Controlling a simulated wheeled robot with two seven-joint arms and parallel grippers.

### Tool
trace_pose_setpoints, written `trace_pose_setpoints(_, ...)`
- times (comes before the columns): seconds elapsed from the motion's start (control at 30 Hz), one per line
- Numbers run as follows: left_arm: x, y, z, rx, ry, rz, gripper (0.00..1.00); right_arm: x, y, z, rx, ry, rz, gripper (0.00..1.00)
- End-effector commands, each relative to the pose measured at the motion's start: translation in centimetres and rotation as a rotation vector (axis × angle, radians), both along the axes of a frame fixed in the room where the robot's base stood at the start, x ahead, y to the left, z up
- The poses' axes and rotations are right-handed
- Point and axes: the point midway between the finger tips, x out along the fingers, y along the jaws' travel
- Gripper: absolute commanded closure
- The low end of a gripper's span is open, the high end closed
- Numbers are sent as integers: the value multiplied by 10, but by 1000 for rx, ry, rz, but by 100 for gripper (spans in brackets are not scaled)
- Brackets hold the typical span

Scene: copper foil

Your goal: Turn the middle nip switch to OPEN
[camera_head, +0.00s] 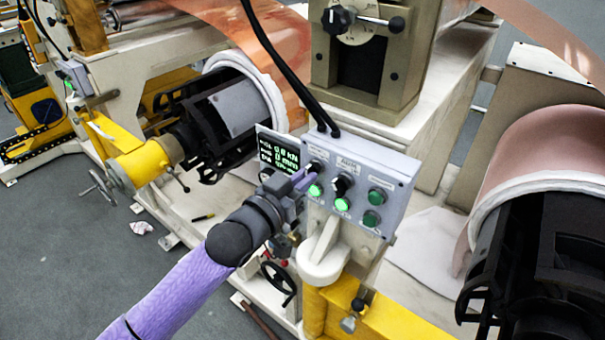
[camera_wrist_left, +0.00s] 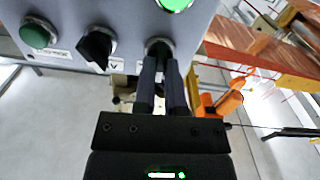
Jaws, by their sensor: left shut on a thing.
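The grey control panel (camera_head: 395,180) stands on a pedestal in the middle of the head view. Its upper row has a black switch (camera_head: 315,165) at left, a black switch (camera_head: 342,184) in the middle and a dark green button (camera_head: 377,196) at right. My left gripper (camera_head: 303,183) is at the panel's left side. In the left wrist view the panel appears upside down; my left gripper (camera_wrist_left: 161,75) is shut on the left switch (camera_wrist_left: 159,43), mostly hidden between the fingers. The middle switch (camera_wrist_left: 97,46) is beside the fingers, untouched. Labels are too small to read surely.
Green lamps (camera_head: 343,204) glow in the panel's lower row. A display (camera_head: 278,153) adjoins the panel's left edge. A black cable (camera_head: 280,65) drops to the panel's top. A handwheel (camera_head: 278,284) sits below my left arm. A copper roll (camera_head: 535,150) stands at right.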

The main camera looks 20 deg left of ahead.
Motion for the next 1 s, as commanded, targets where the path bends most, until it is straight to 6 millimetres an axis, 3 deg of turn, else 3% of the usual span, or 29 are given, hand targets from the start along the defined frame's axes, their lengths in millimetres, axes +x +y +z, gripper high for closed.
trace_pose_setpoints(0.5,0,0,1,408,-149,0,100,0,0,15,0,0,0,41)
trace_pose_setpoints(1.0,0,0,1,574,-210,0,100,0,0,18,0,0,0,41)
